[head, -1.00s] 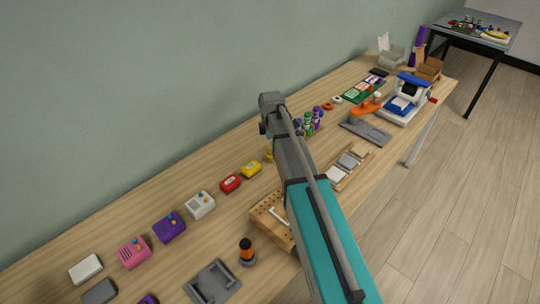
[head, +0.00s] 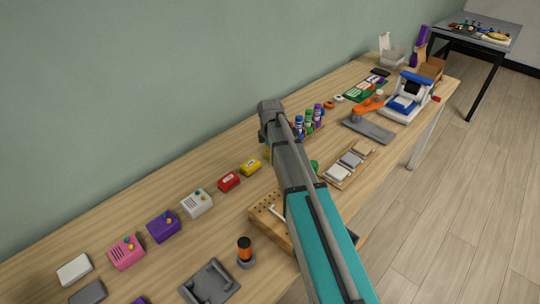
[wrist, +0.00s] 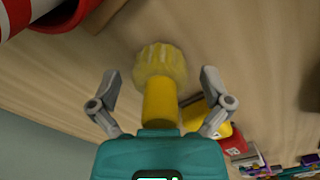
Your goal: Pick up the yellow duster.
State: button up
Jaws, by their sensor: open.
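The yellow duster (wrist: 160,102) stands out in the middle of the wrist view, with a plain cylindrical handle and a ribbed, tufted head. My gripper (wrist: 160,76) is open, with one finger on each side of the duster. Gaps show between the fingers and the duster, and nothing is held. In the head view my arm covers most of the duster's area; only a small yellow patch (head: 267,151) shows at the arm's left edge, and I cannot tell if it is the duster. My gripper is hidden there too.
A yellow box (head: 251,167) and a red box (head: 229,181) lie left of my arm on the wooden table (head: 130,215). Several coloured bottles (head: 308,120) stand behind it. A pegboard block (head: 268,212) is below. A red-and-white striped object (wrist: 50,12) fills the wrist view's top left corner.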

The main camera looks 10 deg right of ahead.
dwell(0.5)
jog(key=c, duration=1.2)
jog(key=shift+r, duration=0.15)
notch_tip(320, 180, up, 3)
jog(key=p, duration=0.3)
jog(key=s+r+p, duration=0.3)
jog(key=s, duration=0.1)
jog(key=s+r+p, duration=0.3)
jog(key=s, duration=0.2)
jog(key=s+r+p, duration=0.3)
jog(key=s+p, duration=0.1)
jog(key=s, duration=0.1)
jog(key=shift+r, duration=0.35)
